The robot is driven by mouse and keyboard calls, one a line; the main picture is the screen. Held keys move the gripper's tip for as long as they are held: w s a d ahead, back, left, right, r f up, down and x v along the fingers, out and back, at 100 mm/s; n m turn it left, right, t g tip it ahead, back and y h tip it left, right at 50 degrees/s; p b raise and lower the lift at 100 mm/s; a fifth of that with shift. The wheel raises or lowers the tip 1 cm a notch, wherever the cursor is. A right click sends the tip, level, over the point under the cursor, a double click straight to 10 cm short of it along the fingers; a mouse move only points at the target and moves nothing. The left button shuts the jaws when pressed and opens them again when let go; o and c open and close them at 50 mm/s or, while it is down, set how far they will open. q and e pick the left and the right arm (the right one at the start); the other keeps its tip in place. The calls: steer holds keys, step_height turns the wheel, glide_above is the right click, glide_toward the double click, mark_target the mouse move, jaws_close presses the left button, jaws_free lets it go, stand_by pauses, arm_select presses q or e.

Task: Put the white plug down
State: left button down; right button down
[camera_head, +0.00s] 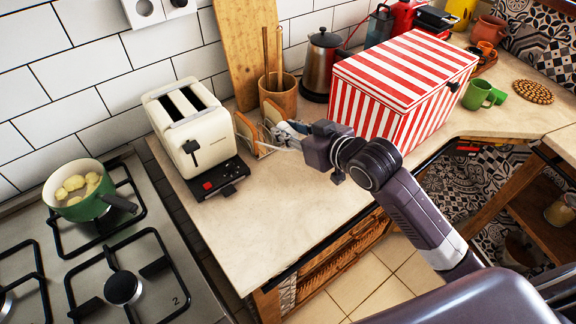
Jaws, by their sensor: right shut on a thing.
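My right gripper (286,138) reaches in from the right over the counter, beside the toaster. It is shut on a small pale thing at its fingertips, which I take to be the white plug; its shape is too small and too covered by the fingers to make out. It is held close to the bread slices in a rack (250,134), and I cannot tell whether it touches them. My left gripper is not in view.
A cream toaster (190,135) stands left of the gripper. A wooden utensil cup (278,94), a kettle (322,62) and a red-striped box (398,90) stand behind and right. The front counter (245,220) is clear. A green pot (82,190) sits on the stove. Wall sockets (145,9) are at upper left.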

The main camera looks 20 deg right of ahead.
glide_above(288, 173)
step_height(288, 173, down, 8)
steer(key=shift+r, duration=0.1)
step_height(288, 173, down, 4)
steer(key=shift+r, duration=0.2)
steer(key=shift+f, duration=0.45)
steer(key=shift+f, duration=0.3)
steer(key=c, duration=1.6)
jaws_free()
